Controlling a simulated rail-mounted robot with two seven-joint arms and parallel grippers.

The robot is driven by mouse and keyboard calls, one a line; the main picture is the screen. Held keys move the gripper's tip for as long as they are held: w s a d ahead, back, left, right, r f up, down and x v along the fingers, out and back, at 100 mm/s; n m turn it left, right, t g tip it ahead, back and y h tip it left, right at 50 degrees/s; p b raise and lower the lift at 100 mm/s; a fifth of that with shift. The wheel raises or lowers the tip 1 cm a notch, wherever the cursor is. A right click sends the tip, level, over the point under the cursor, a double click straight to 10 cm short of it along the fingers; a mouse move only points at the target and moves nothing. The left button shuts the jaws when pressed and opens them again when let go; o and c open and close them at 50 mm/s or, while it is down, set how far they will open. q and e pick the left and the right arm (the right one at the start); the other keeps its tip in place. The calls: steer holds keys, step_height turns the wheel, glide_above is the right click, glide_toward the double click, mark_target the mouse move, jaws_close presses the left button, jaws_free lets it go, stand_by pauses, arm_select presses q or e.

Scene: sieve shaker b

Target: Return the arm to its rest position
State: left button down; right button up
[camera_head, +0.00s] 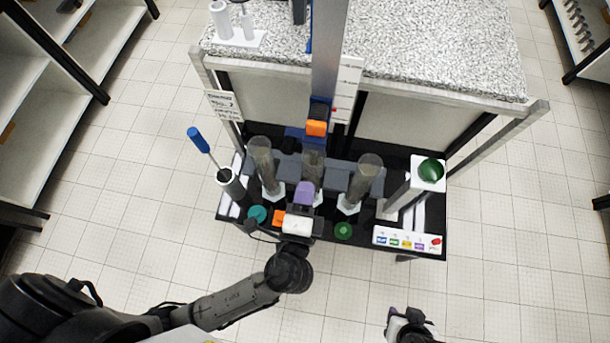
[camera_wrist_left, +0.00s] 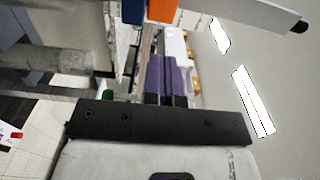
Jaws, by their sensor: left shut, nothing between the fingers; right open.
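My left arm reaches in from the lower left in the head view. Its gripper (camera_head: 302,208) is at the front middle of the black shaker stand (camera_head: 400,262), close to a purple piece (camera_head: 304,190). In the left wrist view the fingers (camera_wrist_left: 163,98) are together with nothing between them, and the purple piece (camera_wrist_left: 180,78) shows just beyond them. Whether they touch it I cannot tell. My right gripper (camera_head: 411,318) is open and empty at the bottom edge, over the floor, clear of the stand.
Clear cylinders (camera_head: 263,165) stand on the stand on both sides of the tall metal column (camera_head: 328,60). A blue-handled tool (camera_head: 198,140) leans from a holder at the left. A granite bench (camera_head: 440,50) stands behind. The tiled floor in front is free.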

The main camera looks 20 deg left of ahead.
stand_by(0.5)
arm_select(q)
steer(key=s+a+f+n+g+h, duration=0.3)
steer(key=f+n+g, duration=0.6)
steer(key=n, duration=0.1)
steer(key=s+a+f+n+g+h, duration=0.25)
steer(key=s+a+f+g, duration=0.25)
steer(key=s+a, duration=0.55)
step_height(320, 180, up, 26)
steer(key=d+p, duration=0.1)
steer(key=p, duration=2.5)
steer(key=shift+s+d+y, duration=0.25)
steer(key=shift+y, duration=0.1)
